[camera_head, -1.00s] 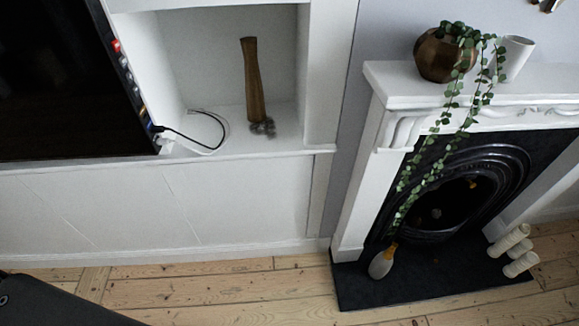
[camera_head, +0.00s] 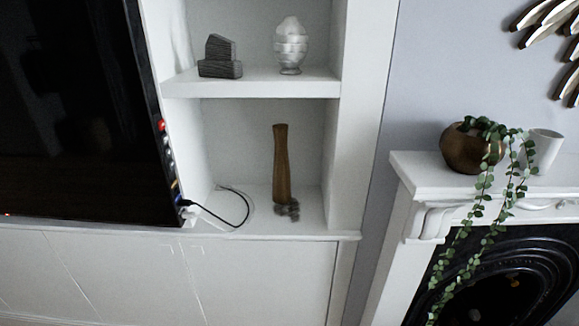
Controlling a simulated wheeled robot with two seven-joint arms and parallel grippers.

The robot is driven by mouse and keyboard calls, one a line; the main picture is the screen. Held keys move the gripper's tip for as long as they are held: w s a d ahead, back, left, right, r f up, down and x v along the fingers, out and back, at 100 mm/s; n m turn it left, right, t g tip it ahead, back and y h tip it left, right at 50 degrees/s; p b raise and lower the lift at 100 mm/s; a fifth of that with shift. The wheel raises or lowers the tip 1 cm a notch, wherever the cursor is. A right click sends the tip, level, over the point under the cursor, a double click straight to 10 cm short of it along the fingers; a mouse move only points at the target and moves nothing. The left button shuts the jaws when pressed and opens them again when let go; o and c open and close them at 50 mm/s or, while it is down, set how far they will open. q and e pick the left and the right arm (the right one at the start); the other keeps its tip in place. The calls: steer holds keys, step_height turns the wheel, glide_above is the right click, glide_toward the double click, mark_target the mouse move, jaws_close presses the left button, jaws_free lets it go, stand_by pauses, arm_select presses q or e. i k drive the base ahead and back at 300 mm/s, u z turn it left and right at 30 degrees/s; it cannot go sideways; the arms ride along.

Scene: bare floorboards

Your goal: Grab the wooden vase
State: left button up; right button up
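The wooden vase (camera_head: 282,165) is a tall, narrow brown vase. It stands upright in the lower compartment of the white built-in shelf (camera_head: 262,88), right of the television. A small cluster of grey pebble-like things (camera_head: 288,209) lies at its foot. Neither of my grippers shows in the head view, so I cannot see where they are relative to the vase.
A black television (camera_head: 75,110) fills the left, with a black cable (camera_head: 240,202) on the ledge near the vase. A silver ornament (camera_head: 291,46) and a dark block ornament (camera_head: 220,58) stand above. A mantelpiece (camera_head: 425,175) at right bears a bronze planter (camera_head: 468,150) and a white cup (camera_head: 543,150).

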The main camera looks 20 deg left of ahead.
mark_target(281, 183)
steer(key=u, duration=0.9)
steer(key=i, duration=0.8)
steer(key=z, duration=1.5)
